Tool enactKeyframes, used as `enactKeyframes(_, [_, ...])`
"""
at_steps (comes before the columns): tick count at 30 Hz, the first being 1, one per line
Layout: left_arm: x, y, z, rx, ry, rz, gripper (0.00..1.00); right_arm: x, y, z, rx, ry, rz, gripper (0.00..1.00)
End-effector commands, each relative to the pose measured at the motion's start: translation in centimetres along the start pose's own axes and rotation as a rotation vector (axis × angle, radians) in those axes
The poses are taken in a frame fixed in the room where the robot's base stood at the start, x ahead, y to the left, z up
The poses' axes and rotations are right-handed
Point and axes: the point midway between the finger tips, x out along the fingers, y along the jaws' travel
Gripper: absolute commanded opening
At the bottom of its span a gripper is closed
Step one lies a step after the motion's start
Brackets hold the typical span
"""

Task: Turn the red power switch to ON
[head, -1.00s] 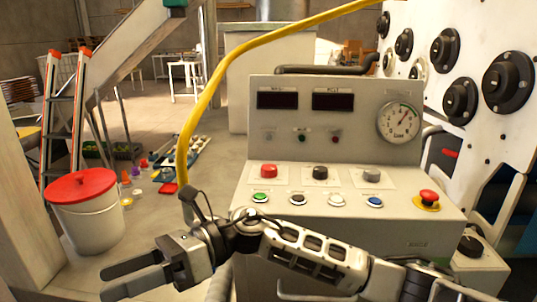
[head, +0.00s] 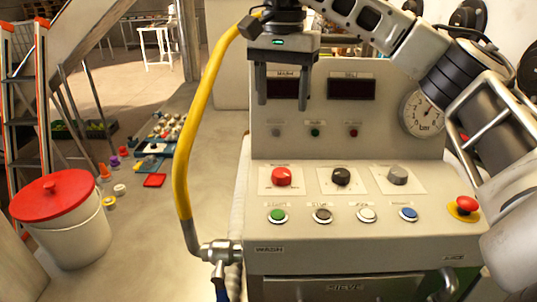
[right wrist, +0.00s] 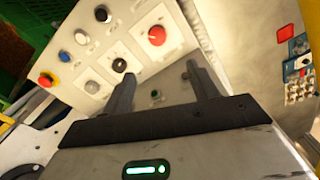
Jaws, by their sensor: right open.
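The red power switch (head: 281,177) is a round red knob on a white plate at the left of the control panel's knob row. It also shows in the right wrist view (right wrist: 156,36), beyond the fingers. Its pointer and ON mark are too small to read. My right gripper (head: 283,100) is open and empty, pointing down above the red switch, with its fingers in front of the panel's displays. In the right wrist view its two fingers (right wrist: 160,72) stand apart with nothing between them. My left gripper is not in view.
A black knob (head: 341,177) and a grey knob (head: 398,174) sit right of the switch. A green button (head: 277,216) and other buttons lie below. A red emergency stop (head: 464,206) is at the right. A yellow hose (head: 194,117) rises left of the panel.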

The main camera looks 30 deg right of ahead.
Motion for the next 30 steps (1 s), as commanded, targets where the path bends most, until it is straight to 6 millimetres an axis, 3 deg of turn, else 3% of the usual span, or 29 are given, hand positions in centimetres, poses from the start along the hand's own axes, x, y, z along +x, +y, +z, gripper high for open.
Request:
enactKeyframes(8, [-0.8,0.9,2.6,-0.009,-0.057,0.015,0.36,4.6,0.0,0.1,-0.002,-0.007,0.005,0.59])
enactKeyframes(21, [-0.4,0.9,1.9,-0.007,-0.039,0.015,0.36,12.6,0.0,0.2,-0.002,-0.006,0.003,0.59])
enactKeyframes(30, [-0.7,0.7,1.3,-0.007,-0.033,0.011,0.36,15.3,0.0,0.1,0.0,-0.002,0.0,0.59])
